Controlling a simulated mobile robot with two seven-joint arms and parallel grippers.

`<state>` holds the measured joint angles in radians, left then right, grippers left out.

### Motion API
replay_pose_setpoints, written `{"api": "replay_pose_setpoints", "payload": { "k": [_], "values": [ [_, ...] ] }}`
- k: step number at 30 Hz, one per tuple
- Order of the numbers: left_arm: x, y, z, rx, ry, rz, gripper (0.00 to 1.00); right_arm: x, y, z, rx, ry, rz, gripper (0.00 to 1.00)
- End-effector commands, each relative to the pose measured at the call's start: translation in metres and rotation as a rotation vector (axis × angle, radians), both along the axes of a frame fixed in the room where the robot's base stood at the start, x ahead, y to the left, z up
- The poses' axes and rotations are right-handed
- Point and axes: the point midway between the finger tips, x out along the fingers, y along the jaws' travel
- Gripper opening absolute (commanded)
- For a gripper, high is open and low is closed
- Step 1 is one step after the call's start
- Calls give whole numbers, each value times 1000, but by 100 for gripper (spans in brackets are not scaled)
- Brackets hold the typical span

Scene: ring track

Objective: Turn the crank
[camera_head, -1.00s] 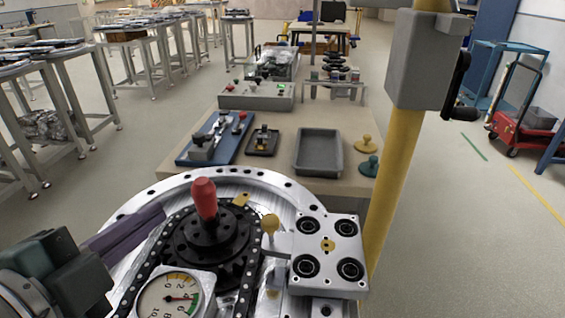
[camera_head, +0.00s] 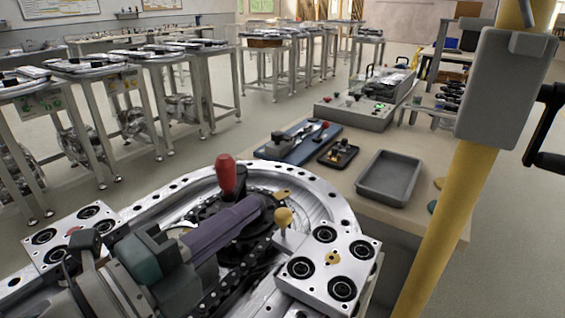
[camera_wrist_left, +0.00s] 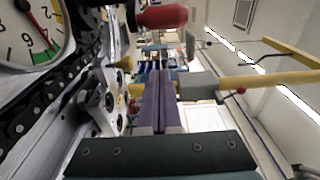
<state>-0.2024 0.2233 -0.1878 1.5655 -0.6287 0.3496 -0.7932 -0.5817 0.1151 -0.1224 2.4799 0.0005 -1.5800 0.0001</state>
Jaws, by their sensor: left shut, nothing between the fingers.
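A red handle (camera_head: 226,178) stands upright on the black hub (camera_head: 207,217) in the ring track; the red handle also shows at the top of the wrist view (camera_wrist_left: 163,16). A second crank, black (camera_head: 545,125), is on the grey box (camera_head: 505,88) on the yellow post at the right. My left gripper (camera_head: 264,204) has purple fingers, closed together and empty. Its fingers pass in front of the hub, just below and right of the red handle; whether they touch it I cannot tell. My right gripper is out of view.
A yellow knob (camera_head: 283,218) and a silver plate with black rings (camera_head: 330,262) lie just right of my fingertips. A dial gauge (camera_wrist_left: 31,30) shows in the wrist view. Behind, a bench holds a grey tray (camera_head: 390,178) and a blue board (camera_head: 298,141).

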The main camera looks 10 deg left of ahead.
Motion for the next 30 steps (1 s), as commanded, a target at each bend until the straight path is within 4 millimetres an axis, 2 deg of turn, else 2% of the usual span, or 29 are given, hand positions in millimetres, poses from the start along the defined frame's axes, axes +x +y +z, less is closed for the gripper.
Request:
{"api": "replay_pose_setpoints", "payload": {
  "k": [1, 5, 7, 12, 26, 30],
  "values": [
    [12, -5, 2, -1, -3, 0, 0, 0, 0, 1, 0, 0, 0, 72],
    [35, -16, 1, -2, -2, 0, 0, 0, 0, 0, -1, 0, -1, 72],
    [33, 0, 1, 4, 3, 2, 0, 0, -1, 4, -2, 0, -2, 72],
    [35, 19, 0, 1, 2, 2, 0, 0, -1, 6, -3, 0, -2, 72],
    [35, 26, 0, -2, 1, 1, 0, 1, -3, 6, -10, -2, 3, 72],
    [34, 39, -2, 3, 2, 2, 0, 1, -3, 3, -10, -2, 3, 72]
  ]
}}
